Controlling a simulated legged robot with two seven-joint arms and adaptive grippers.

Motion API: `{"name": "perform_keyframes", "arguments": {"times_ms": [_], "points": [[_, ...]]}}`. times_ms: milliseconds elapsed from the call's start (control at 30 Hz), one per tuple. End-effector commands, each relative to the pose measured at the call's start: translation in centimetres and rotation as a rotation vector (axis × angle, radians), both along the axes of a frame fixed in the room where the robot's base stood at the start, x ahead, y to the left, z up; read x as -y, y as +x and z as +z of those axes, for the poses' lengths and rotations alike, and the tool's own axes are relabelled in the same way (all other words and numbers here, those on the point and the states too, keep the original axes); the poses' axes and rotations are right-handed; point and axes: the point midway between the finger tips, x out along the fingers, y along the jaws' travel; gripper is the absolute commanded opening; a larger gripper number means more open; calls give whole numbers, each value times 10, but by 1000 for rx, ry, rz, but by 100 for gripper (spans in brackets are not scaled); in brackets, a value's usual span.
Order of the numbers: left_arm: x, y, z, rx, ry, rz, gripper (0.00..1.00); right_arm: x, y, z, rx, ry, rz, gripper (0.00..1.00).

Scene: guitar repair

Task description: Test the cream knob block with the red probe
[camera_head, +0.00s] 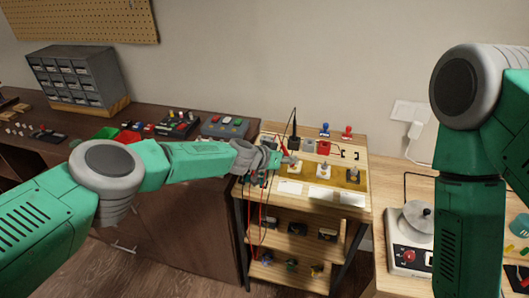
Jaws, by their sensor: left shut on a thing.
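My left gripper (286,160) reaches in over the left part of the small wooden bench top. It is shut on a thin red thing, which looks like the red probe (283,151), mostly hidden by the fingers. Several small knob blocks stand in a row on a yellow-brown strip. A pale, cream-looking knob block (323,172) is in the middle, to the right of my gripper and apart from it. Another pale block (295,167) is close to the fingertips; I cannot tell whether they touch. My right arm shows at the right, but its gripper is out of view.
Red leads hang below my left gripper. A dark counter with a drawer cabinet (77,75) is left; a round-topped device (410,232) is right.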

Motion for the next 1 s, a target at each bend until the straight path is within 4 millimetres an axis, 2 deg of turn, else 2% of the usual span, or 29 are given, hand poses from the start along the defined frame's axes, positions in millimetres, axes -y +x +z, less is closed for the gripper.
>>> {"name": "perform_keyframes", "arguments": {"times_ms": [367, 1000], "points": [[0, 0, 1, 0, 0, 0, 0, 0, 0, 1, 0, 0, 0, 35], [0, 0, 57, 0, 0, 0, 0, 0, 0, 32, 0, 0, 0, 35]]}}
